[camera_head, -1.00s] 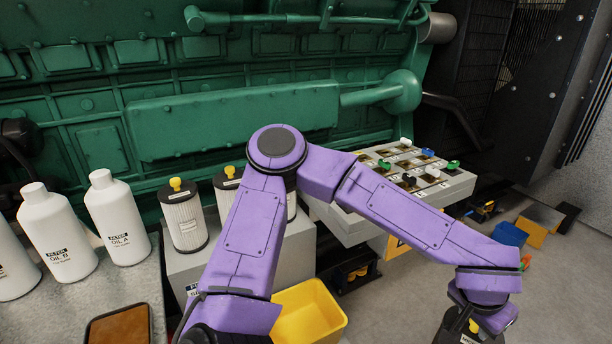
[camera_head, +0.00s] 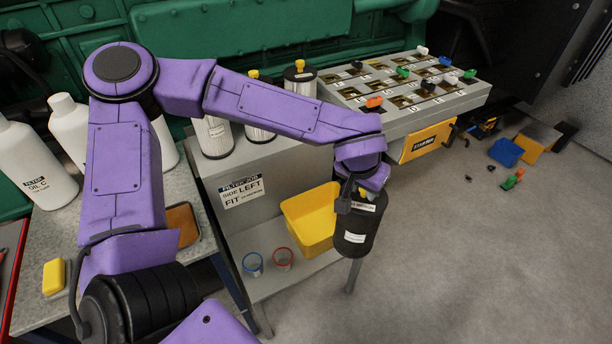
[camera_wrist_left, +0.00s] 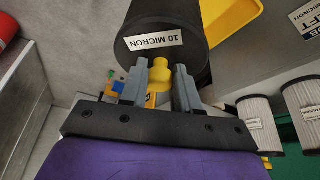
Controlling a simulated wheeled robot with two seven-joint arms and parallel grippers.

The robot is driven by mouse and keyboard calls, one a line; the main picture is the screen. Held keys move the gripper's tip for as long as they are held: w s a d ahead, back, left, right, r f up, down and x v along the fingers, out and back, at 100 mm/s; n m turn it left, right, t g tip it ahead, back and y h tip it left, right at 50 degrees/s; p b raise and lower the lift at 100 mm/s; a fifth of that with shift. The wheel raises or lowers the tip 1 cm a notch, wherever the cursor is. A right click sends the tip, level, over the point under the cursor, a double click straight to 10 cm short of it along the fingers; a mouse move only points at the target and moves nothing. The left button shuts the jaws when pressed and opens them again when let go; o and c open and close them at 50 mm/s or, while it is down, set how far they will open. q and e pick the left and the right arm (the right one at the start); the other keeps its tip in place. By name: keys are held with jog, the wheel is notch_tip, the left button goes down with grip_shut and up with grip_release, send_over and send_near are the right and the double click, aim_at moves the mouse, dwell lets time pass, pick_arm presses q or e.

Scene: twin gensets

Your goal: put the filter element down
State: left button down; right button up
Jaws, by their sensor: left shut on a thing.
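My left gripper (camera_head: 363,190) is shut on the yellow knob (camera_wrist_left: 160,72) of a black filter element (camera_head: 356,232). The element hangs roughly upright in the air, in front of and right of the yellow bin in the head view. In the left wrist view its black body (camera_wrist_left: 190,20) carries a label reading 10 MICRON. Three pale pleated filter elements with black tops stand on the grey stand: one at the left (camera_head: 214,138), one in the middle (camera_head: 260,118), one at the back (camera_head: 300,80). My arm hides parts of them. My right gripper is not in view.
The grey stand (camera_head: 285,170) bears a SIDE LEFT sign (camera_head: 242,190). On its lower shelf are the yellow bin (camera_head: 308,222), a blue ring (camera_head: 253,263) and a red ring (camera_head: 284,258). White bottles (camera_head: 32,170) stand left. Floor at right is mostly clear.

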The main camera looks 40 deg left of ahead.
pick_arm(q)
jog(key=w+a+f+n+g+y+b, duration=0.15)
jog(key=w+a+f+n+b, duration=0.25)
jog(key=w+a+f, duration=0.4)
jog(key=w+a+f+n+t+y+b, duration=0.1)
jog(key=w+a+f+n+y+b, duration=0.1)
jog(key=w+a+f+n+b, duration=0.45)
jog(key=s+a+f+m+p, duration=0.1)
jog(key=s+a+f, duration=0.2)
jog(key=f, duration=0.7)
jog(key=shift+m+g, duration=0.35)
jog(key=shift+f, duration=0.2)
jog(key=c, duration=0.8)
grip_release()
